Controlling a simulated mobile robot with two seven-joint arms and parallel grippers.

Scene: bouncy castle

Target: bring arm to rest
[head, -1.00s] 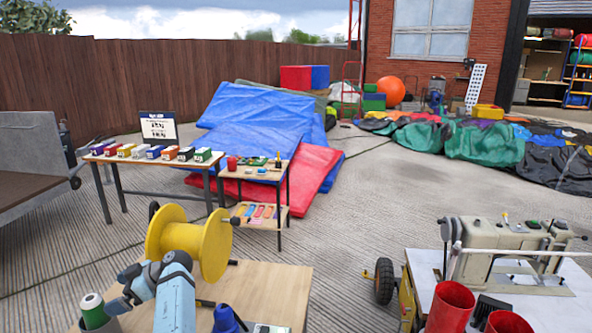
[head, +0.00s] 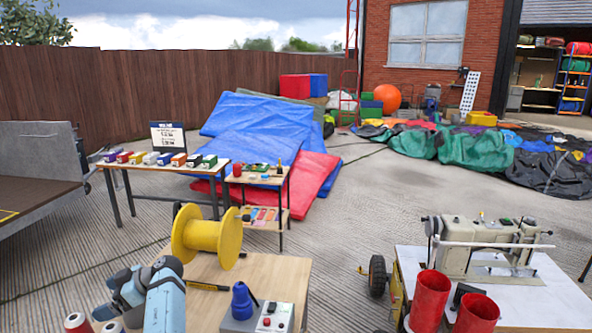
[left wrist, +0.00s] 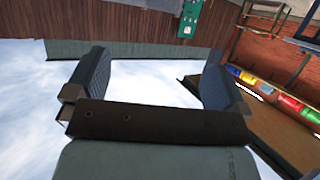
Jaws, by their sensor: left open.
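My left arm (head: 158,290) comes in at the bottom left of the head view, bent beside the wooden table, its blue-grey links near the yellow spool. Its fingers are not clear there. In the left wrist view my left gripper (left wrist: 157,68) has its two dark fingers wide apart, with nothing between them. Sky and fence show behind the fingers. My right gripper is not in view.
A wooden table (head: 215,272) holds a yellow spool (head: 208,237), a blue cone-shaped thing (head: 242,300) and a control box (head: 273,318). A sewing machine (head: 485,245) and red cups (head: 430,298) stand on a white-topped table at right. Open paving lies between.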

